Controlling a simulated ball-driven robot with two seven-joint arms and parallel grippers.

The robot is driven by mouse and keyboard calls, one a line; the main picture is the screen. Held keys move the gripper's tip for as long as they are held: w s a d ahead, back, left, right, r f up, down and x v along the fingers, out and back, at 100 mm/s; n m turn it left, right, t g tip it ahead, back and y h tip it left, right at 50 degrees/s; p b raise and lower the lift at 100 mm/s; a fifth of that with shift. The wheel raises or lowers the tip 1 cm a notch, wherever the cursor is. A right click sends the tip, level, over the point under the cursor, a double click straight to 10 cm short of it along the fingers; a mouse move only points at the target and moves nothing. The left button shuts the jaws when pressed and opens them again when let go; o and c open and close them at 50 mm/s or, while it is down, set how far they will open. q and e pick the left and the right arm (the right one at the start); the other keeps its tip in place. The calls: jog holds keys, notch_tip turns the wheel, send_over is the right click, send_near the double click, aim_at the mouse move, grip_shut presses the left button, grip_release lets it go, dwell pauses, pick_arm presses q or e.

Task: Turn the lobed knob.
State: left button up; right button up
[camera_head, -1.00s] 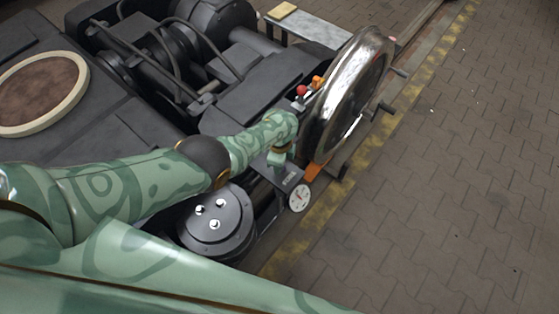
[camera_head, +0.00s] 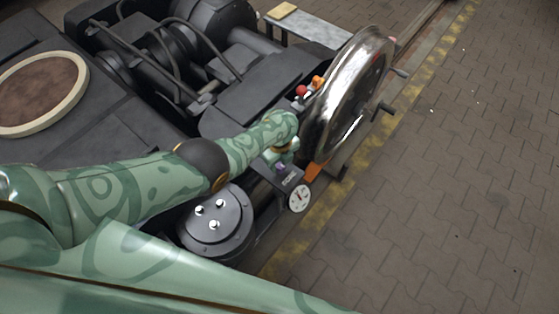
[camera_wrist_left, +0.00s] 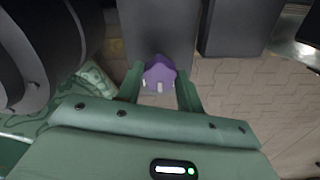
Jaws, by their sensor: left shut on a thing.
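The lobed knob (camera_wrist_left: 160,71) is purple and sits between the two green fingers of my left gripper (camera_wrist_left: 160,92) in the left wrist view. The fingers are shut on it from both sides. In the head view my left gripper (camera_head: 282,159) points down beside the large wheel, and a little purple of the knob (camera_head: 281,168) shows below it. The rest of the knob is hidden by the gripper and arm. My right gripper is not in view.
A large shiny wheel (camera_head: 345,95) stands just right of the gripper. A white dial gauge (camera_head: 299,198) and a round black cover with bolts (camera_head: 216,222) are close below. Red and orange knobs (camera_head: 301,90) are above. The paved floor at right (camera_head: 470,190) is clear.

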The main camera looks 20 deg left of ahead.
aim_at(280, 164)
pick_arm(q)
jog(key=shift+d, duration=0.15)
dwell(0.3)
jog(key=o, duration=1)
notch_tip(280, 164, up, 16)
jog(key=p, duration=1.1)
jog(key=shift+r, duration=0.2)
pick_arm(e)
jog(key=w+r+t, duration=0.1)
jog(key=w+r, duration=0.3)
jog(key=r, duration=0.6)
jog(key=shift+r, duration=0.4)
